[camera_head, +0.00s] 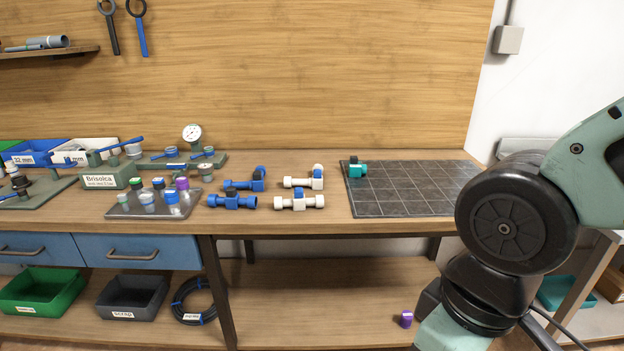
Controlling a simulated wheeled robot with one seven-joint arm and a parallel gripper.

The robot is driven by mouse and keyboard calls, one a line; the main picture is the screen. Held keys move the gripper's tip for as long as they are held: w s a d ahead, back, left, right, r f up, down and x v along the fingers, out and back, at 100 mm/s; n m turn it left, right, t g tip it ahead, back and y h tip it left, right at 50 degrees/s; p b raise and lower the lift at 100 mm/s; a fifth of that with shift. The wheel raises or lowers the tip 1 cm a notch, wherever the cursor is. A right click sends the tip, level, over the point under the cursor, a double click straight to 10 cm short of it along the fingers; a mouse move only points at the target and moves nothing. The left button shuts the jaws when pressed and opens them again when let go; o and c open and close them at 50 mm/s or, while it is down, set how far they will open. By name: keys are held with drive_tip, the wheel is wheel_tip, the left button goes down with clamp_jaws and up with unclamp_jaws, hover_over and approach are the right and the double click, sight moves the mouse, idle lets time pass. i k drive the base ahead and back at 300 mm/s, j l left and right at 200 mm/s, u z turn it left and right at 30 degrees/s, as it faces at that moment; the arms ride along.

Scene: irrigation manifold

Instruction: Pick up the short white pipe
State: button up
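The rear white pipe (296,182) looks shorter than the front white pipe (284,204). The rear one has a blue part standing at its right end; the front one has a blue part near its middle. They lie close together, apart from each other. My arm fills the right side of the view, well to the right of both pipes. My gripper is not in view.
Two blue pipe pieces (246,202) lie just left of the white ones. A dark gridded mat (415,190) with a teal fitting (357,171) lies to the right. A grey tray (125,209) of capped fittings stands left. Bare benchtop runs along the front edge.

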sight(298, 202)
drive_tip(key=i+j, duration=1.15)
drive_tip(key=i, duration=0.15)
